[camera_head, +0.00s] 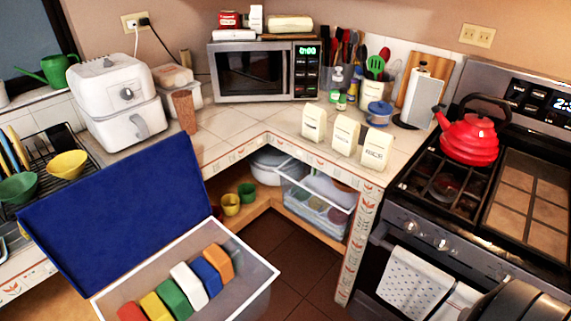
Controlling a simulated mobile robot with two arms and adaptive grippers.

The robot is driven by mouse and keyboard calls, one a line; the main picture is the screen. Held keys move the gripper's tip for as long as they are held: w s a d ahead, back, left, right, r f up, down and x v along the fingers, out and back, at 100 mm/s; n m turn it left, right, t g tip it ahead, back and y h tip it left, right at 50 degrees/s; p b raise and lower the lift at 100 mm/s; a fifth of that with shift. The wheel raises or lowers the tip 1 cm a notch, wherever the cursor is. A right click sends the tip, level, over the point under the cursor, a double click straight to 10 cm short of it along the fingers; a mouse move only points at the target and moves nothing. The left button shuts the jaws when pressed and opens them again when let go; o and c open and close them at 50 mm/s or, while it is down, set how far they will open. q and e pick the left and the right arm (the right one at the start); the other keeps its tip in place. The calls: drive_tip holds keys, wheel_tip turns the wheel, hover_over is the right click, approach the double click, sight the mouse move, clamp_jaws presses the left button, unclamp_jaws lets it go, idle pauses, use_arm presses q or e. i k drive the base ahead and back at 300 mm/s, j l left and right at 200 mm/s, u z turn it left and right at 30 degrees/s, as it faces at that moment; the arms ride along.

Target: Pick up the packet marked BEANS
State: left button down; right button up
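Three cream packets with dark printed labels stand upright in a row on the tiled counter, near its front edge. The right packet (377,148) seems to read RICE. The labels on the left packet (314,121) and the middle packet (345,134) are too small to read surely, so I cannot tell which one is marked BEANS. Nothing touches the packets.
A microwave (250,72) stands behind the packets, with a blue-lidded jar (379,113) and utensils nearby. A red kettle (467,138) sits on the stove to the right. A white bin (259,267) with a blue lid (115,220) stands open in front, holding several coloured blocks.

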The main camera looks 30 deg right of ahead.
sight(314, 120)
drive_tip(key=k+l+z, duration=0.1)
drive_tip(key=z, duration=0.9)
drive_tip(key=k+l, duration=0.05)
